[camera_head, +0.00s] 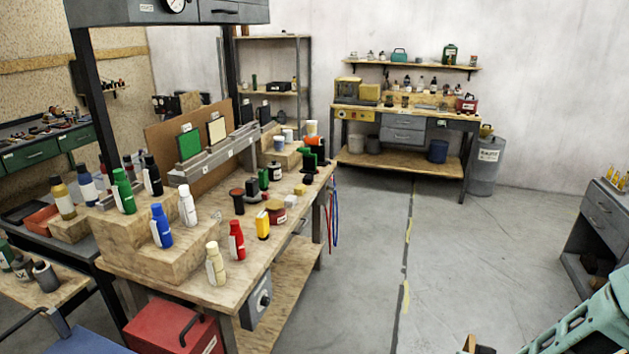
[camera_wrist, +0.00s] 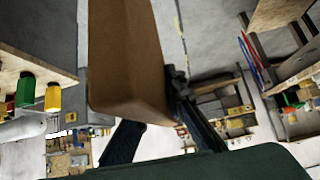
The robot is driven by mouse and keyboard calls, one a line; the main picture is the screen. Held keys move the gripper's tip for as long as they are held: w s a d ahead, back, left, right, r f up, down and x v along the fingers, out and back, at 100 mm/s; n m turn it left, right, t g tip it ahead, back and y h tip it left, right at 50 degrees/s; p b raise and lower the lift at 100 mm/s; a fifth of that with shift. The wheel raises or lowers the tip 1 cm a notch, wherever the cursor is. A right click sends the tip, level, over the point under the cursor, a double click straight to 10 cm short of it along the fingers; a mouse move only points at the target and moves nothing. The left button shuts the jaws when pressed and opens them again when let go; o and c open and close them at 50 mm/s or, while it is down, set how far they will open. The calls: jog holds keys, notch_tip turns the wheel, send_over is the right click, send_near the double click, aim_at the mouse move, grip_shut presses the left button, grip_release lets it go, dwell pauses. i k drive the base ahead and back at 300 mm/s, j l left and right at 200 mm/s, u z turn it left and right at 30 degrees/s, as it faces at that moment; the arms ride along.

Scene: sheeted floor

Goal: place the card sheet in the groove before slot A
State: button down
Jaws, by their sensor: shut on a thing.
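A brown card-like piece (camera_wrist: 125,55) fills the upper middle of the wrist view, with a broad face and a visible thickness. My gripper (camera_wrist: 150,100) is shut on it, with dark fingers on either side. In the head view only a small brown bit (camera_head: 470,342) shows at the bottom edge, by my arm. A grey grooved rack (camera_head: 215,160) stands on the workbench. It holds an upright green sheet (camera_head: 190,144), a cream sheet (camera_head: 216,131) and dark sheets farther back. The small white tags are too small to read, so I cannot tell which slot is A. My gripper is well away from the rack.
Several bottles, including a blue one (camera_head: 161,226) and a red one (camera_head: 236,240), stand on the workbench (camera_head: 215,290) in front of the rack. Jars and cups crowd its far end. A grey bin (camera_head: 485,165) stands by the back bench. The floor (camera_head: 370,270) between is clear.

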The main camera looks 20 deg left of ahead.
aim_at(199, 164)
jog(key=i+u, duration=0.3)
jog(key=i, duration=1.7)
jog(key=i+z, duration=1.5)
jog(key=i+l+u, duration=0.1)
jog(key=i+u, duration=0.15)
jog(key=i, duration=0.2)
jog(key=u, duration=3.3)
